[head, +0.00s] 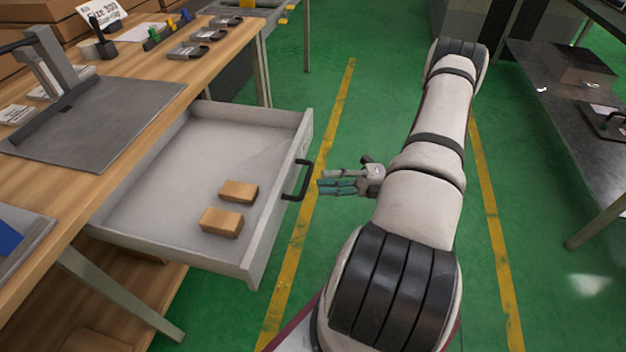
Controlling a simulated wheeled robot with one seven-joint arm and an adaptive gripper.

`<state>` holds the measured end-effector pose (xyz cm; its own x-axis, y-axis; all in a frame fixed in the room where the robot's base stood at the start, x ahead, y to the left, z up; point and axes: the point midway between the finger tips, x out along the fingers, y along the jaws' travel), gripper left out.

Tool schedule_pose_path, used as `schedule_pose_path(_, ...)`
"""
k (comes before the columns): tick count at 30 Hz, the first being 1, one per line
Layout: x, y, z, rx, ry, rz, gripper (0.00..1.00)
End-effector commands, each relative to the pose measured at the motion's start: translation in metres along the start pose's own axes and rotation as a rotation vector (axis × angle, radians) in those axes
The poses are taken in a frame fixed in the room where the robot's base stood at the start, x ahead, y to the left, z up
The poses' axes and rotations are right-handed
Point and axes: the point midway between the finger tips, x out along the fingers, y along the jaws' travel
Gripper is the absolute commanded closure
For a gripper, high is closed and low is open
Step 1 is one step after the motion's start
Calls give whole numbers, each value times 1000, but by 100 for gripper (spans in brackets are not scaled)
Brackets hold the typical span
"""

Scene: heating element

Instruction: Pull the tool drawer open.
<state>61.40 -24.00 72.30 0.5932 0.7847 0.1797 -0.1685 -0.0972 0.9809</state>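The tool drawer (285,117) is grey and stands pulled well out from under the wooden workbench (215,45) on the left. Two small wooden blocks (239,191) lie inside it. Its black bar handle (304,181) is on the front face, which faces right. My gripper (320,186) is just to the right of the handle, with its fingers pointing left towards it. A small gap shows between fingertips and handle, so they look apart. The fingers look spread with nothing between them.
On the bench are a grey plate (120,118) with an upright fixture and several small dark trays (190,50). A dark metal table (560,100) stands on the right. Green floor (330,270) with yellow lines is clear between drawer and my arm.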

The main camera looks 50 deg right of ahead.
Motion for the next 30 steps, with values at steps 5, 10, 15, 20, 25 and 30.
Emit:
schedule_pose_path(5, -34, -1, 0, 0, -1, -2, 68)
schedule_pose_path(10, -54, 0, 0, 0, -1, -2, 68)
schedule_pose_path(15, -60, 0, 0, 1, 0, 1, 68)
schedule_pose_path(20, -60, 0, 0, 1, 0, 0, 68)
schedule_pose_path(25, -60, 0, 0, 1, 0, 0, 68)
schedule_pose_path(30, -60, 0, 0, 1, 0, 0, 68)
